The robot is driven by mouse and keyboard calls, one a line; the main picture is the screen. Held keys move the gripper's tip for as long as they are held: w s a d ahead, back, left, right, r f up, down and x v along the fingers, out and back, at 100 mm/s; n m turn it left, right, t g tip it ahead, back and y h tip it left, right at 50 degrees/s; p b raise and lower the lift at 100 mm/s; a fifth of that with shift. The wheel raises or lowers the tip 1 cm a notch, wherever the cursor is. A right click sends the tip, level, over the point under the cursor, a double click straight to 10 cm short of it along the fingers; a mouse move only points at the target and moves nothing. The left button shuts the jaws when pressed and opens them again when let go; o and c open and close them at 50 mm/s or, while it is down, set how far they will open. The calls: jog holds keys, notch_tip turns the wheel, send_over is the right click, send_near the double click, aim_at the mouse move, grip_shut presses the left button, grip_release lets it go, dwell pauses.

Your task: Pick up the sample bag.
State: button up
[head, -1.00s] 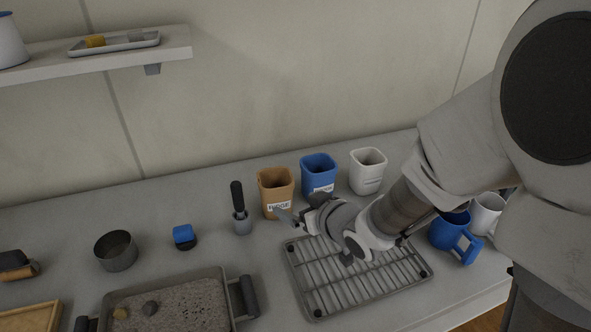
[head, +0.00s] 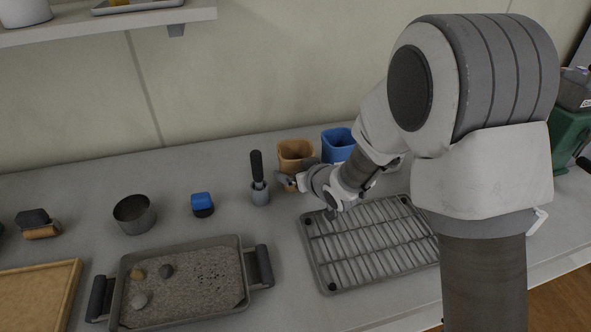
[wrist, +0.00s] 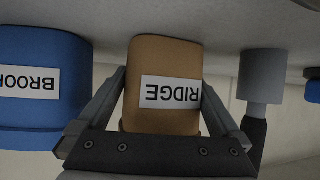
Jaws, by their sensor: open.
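The brown sample bag (head: 296,154), open at the top, stands upright on the bench near the wall. In the wrist view the brown bag (wrist: 161,62) appears upside down with a white label reading RIDGE. My gripper (wrist: 162,88) is open, with one finger on each side of this bag; I cannot tell whether they touch it. In the head view my gripper (head: 287,181) is at the bag's front and hides its lower part. A blue bag (head: 338,144) stands to the right; in the wrist view its label (wrist: 28,83) begins BROO.
A grey holder with a black-handled tool (head: 259,178) stands close left of the brown bag. A wire rack (head: 375,243) lies under my arm. A soil tray (head: 185,286), blue-topped object (head: 202,204) and metal cup (head: 134,214) are further left.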

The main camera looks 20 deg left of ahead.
jog(key=shift+c, duration=0.3)
jog(key=c, duration=1.1)
